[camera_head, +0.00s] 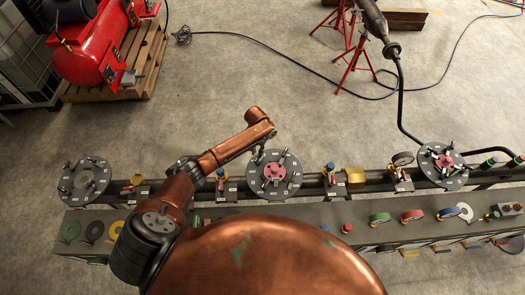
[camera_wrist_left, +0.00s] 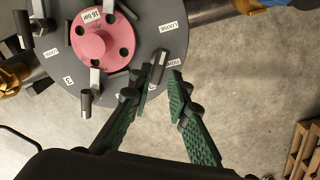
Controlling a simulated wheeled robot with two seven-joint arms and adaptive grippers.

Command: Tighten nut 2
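The middle flange, a dark grey disc (camera_head: 287,185) with a pink hub (camera_head: 274,172), carries several nuts with grey lever handles and small white labels. It fills the upper left of the left wrist view (camera_wrist_left: 180,32). One label there reads LOOSE; I cannot tell for sure which nut is number 2. My left gripper (camera_wrist_left: 158,80) has green-padded fingers spread apart at the disc's lower right edge. A dark handle end (camera_wrist_left: 158,68) shows between or just beyond the fingertips, not visibly clamped. In the head view my copper arm ends at this disc's upper left. My right gripper is out of view.
Similar discs stand left (camera_head: 70,186) and right (camera_head: 430,168) on the same pipe run. Brass fittings (camera_head: 355,177) and valves sit between. A grey bench (camera_head: 300,212) with coloured rings is in front. Behind are a red compressor (camera_head: 85,62), red stands (camera_head: 355,70) and open floor with cables.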

